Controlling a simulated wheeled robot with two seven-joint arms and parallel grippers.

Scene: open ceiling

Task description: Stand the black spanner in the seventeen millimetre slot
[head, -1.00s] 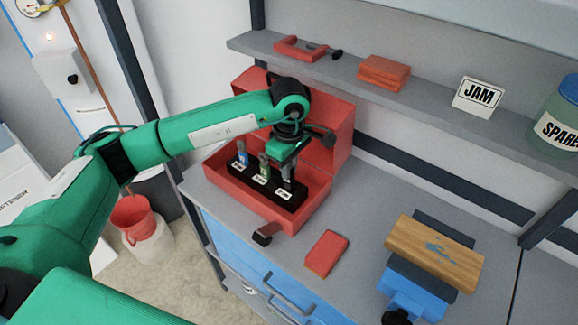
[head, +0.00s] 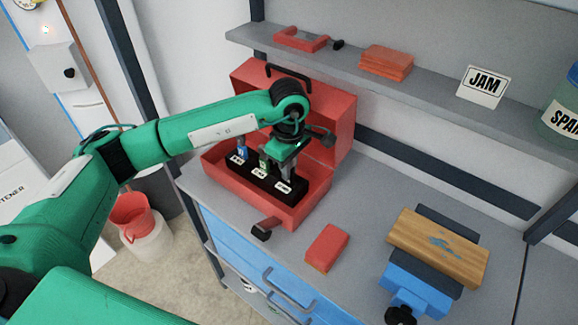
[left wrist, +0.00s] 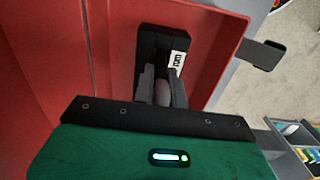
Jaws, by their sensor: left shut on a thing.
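The open red toolbox (head: 262,206) on the bench holds a black rack (head: 255,180) with white labels along its front. A blue-marked tool (head: 242,152) stands at the rack's left end and a green-marked one (head: 264,162) in its middle. My left gripper (head: 287,168) is over the right end of the rack, pointing down. It is shut on the spanner, mostly hidden by the fingers; a greyish end (left wrist: 163,92) shows between them in the left wrist view. Whether the spanner's lower end is inside the right slot cannot be told. My right gripper is not in view.
A red block (head: 326,247) lies on the bench in front of the toolbox. A blue vise (head: 418,287) with a wooden board (head: 438,246) stands at the right. A shelf (head: 420,92) runs behind, and the raised toolbox lid (head: 335,115) is close behind my gripper.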

